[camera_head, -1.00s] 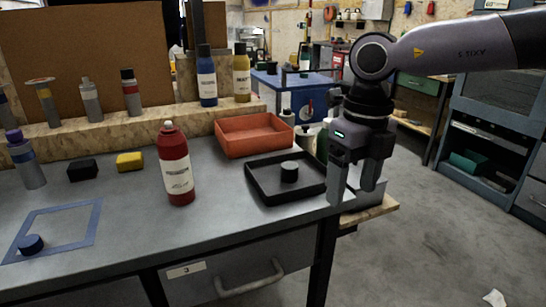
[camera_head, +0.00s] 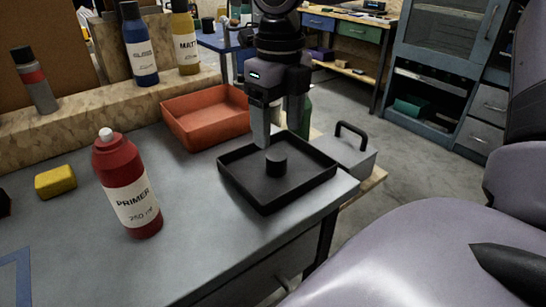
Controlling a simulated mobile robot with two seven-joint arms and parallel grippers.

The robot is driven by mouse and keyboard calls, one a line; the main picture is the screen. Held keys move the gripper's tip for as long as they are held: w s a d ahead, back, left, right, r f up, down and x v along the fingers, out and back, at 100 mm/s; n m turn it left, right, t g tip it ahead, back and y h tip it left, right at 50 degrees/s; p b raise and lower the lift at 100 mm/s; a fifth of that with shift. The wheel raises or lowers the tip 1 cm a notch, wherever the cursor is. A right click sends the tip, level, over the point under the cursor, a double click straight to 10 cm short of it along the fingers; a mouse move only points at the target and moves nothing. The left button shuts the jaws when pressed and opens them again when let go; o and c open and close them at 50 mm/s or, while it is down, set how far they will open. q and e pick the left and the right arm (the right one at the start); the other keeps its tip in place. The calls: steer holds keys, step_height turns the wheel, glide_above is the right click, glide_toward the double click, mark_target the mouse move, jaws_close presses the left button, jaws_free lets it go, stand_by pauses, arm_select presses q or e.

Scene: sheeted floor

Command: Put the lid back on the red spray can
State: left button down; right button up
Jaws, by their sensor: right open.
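The red spray can (camera_head: 125,188) stands upright on the grey bench, with a bare white nozzle on top and a label reading PRIMER. A small black round lid (camera_head: 276,162) sits in the black tray (camera_head: 300,187). My right gripper (camera_head: 279,138) points down over the tray, its fingers apart and empty. Its fingertips are just above and behind the lid; I cannot tell whether they touch it. My left gripper is not in view.
An orange-red bin (camera_head: 207,117) stands behind the black tray. A yellow block (camera_head: 56,182) lies left of the can. Blue (camera_head: 139,45) and yellow (camera_head: 185,42) cans stand on the wooden ledge. A grey box with a black handle (camera_head: 345,156) is right of the tray. Bare bench lies between can and tray.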

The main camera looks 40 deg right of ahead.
mark_target(276, 155)
steer(key=shift+f, duration=1)
steer(key=shift+w+f+b, duration=0.15)
steer(key=shift+f+b, duration=0.05)
steer(key=shift+f, duration=1.1)
steer(key=shift+w+f+b, duration=0.15)
steer(key=shift+f+b, duration=0.05)
steer(key=shift+f, duration=1.1)
steer(key=c, duration=1.1)
